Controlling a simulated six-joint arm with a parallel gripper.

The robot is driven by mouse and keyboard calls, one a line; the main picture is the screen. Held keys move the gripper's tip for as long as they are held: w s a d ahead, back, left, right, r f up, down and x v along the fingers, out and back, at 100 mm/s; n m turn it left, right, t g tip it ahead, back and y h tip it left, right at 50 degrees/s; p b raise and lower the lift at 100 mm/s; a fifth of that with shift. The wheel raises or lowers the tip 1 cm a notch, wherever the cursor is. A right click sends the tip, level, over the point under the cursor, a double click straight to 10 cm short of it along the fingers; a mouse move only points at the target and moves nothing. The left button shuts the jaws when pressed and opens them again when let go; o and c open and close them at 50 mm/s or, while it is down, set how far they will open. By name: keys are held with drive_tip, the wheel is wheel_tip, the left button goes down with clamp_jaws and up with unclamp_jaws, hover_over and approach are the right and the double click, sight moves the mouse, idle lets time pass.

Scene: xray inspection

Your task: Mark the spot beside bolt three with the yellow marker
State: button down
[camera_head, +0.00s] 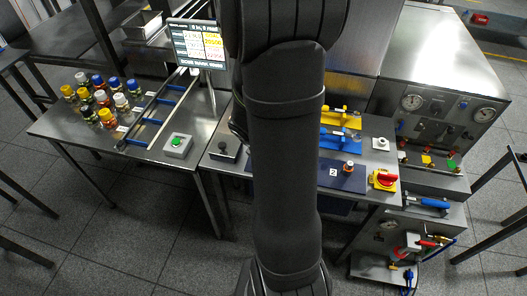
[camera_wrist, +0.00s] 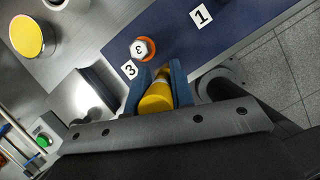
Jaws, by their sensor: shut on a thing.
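In the wrist view my gripper (camera_wrist: 161,80) has its two blue fingers closed around the yellow marker (camera_wrist: 156,99). Bolt three (camera_wrist: 143,49) is a pale hex head in an orange ring, just beyond the fingertips and slightly left. Its label 3 (camera_wrist: 130,69) lies beside it, close to the left finger. The dark blue mat (camera_wrist: 225,42) is under them. Whether the marker's tip touches the mat is hidden. In the head view my arm covers the gripper, the marker and bolt three.
Label 1 (camera_wrist: 202,15) lies on the mat. Bolt two (camera_head: 347,167) with label 2 (camera_head: 333,173) is on the mat's right part. A red knob on a yellow base (camera_head: 385,179) stands right of it. Several capped jars (camera_head: 103,100) stand left.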

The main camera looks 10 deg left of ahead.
drive_tip(key=shift+d, duration=0.5)
drive_tip(key=shift+a, duration=1.1)
drive_tip(key=shift+r, duration=3.5)
drive_tip(key=shift+f, duration=0.1)
